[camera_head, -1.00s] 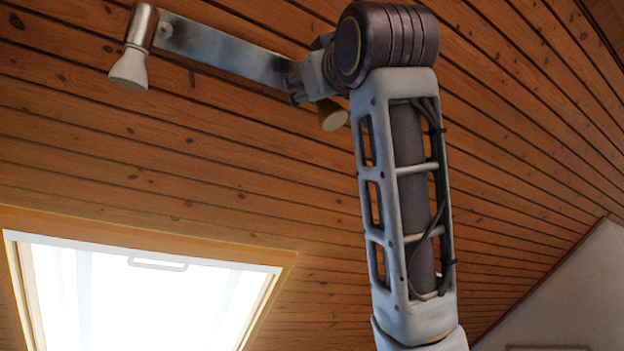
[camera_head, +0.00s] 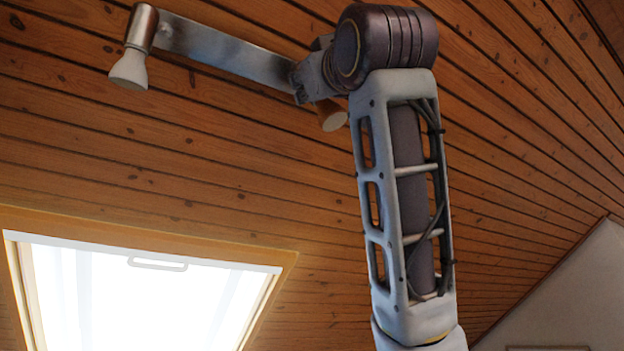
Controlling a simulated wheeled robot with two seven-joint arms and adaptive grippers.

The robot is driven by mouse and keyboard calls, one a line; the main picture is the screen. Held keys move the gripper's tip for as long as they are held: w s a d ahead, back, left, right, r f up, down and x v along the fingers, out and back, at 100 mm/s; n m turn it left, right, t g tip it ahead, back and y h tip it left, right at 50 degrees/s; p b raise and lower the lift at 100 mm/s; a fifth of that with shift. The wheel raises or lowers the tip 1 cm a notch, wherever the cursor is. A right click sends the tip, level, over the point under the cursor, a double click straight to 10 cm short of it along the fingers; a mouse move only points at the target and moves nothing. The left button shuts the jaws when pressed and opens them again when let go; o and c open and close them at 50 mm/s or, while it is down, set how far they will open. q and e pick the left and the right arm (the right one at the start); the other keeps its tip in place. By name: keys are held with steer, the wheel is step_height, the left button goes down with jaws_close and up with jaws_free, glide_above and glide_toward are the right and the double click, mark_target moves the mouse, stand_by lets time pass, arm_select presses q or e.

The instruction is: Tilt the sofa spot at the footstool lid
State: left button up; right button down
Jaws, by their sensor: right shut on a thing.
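A metal lamp bar (camera_head: 222,48) hangs below the sloped wooden ceiling at the upper middle. At its left end is one spot (camera_head: 128,68), a bronze-coloured barrel with a pale flared head pointing down. A second spot (camera_head: 334,119) shows only as a pale round head below my right gripper; the rest of it is hidden behind my gripper and wrist. I cannot tell from here which one is the sofa spot. My right gripper (camera_head: 304,81) is at the bar's right end, shut on the second spot, its grip mostly hidden. The footstool and my left gripper are out of view.
The wooden plank ceiling (camera_head: 150,165) slopes close behind the lamp. A bright skylight (camera_head: 140,290) with a pale handle is at the lower left. A pale wall (camera_head: 575,290) stands at the lower right. Open air lies below the bar.

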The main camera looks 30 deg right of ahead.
steer(key=shift+d+f+n+t+y+b, duration=0.15)
steer(key=shift+n+t+y+b, duration=0.15)
steer(key=shift+t+y+b, duration=0.15)
steer(key=shift+w+t+y+b, duration=0.15)
steer(key=shift+t+y+b, duration=0.1)
steer(key=shift+b, duration=0.15)
steer(key=c, duration=1)
jaws_free()
steer(key=shift+c, duration=0.2)
steer(key=shift+f, duration=0.15)
